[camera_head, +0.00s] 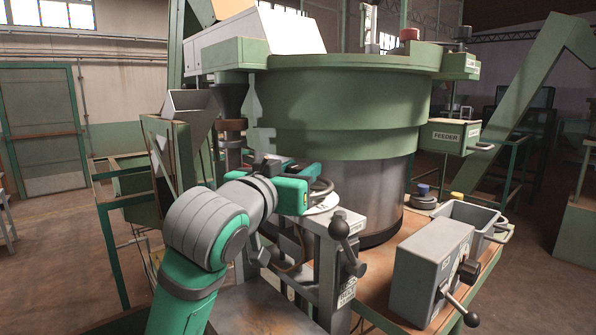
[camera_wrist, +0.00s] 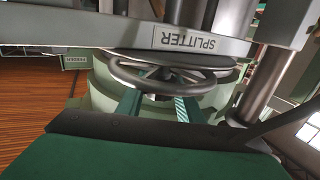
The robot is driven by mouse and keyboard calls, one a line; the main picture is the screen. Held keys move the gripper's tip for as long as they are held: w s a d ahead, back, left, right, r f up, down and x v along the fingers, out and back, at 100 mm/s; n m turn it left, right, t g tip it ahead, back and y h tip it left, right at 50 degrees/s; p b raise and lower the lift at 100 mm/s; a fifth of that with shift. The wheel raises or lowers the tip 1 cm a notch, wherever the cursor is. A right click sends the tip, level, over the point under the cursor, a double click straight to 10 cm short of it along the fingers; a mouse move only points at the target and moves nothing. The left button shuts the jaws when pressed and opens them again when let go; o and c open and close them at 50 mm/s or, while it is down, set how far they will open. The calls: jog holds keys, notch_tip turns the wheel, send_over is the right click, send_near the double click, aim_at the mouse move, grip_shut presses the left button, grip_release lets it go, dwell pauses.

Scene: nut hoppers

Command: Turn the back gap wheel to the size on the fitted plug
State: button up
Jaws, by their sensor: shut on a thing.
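A dark round handwheel (camera_wrist: 165,78) sits by a grey plate labelled SPLITTER (camera_wrist: 185,40), which appears upside down in the wrist view. My gripper's green fingers (camera_wrist: 158,103) reach the wheel and are shut on it. In the head view my gripper (camera_head: 311,186) is at the wheel (camera_head: 322,188), on top of a grey stand (camera_head: 345,235) in front of the big green bowl. The gripper hides part of the wheel. I cannot make out a size scale or a size marking on a plug.
The large green bowl (camera_head: 340,110) stands close behind. A FEEDER box (camera_head: 448,137) hangs beyond.

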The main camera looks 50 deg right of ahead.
dwell(0.3)
jog(key=o, duration=1.1)
jog(key=shift+c, duration=0.2)
jog(key=shift+a, duration=0.1)
jog(key=v, duration=1)
jog(key=shift+a, duration=0.3)
